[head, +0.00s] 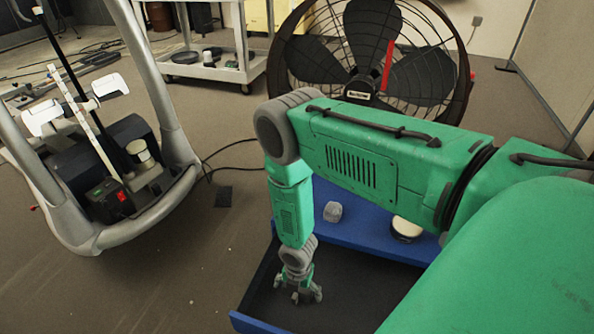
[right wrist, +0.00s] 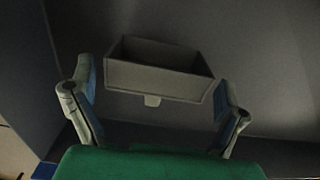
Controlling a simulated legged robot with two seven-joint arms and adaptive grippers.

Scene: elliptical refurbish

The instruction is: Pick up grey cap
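A grey cap (right wrist: 155,80), a hollow rectangular piece with a small tab on its near side, lies in the dark drawer in the right wrist view. My right gripper (right wrist: 155,77) is open, with one finger on each side of the cap and visible gaps between. In the head view, my right gripper (head: 298,292) points down into the open drawer (head: 340,303). I cannot make out the cap there; the gripper may hide it. My left gripper is not in view.
A small grey rounded object (head: 333,211) and a round cream-topped object (head: 407,229) rest on the blue top (head: 365,232) behind the drawer. A large fan (head: 370,60) stands behind. An elliptical machine (head: 110,160) and a white cart (head: 210,68) stand left.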

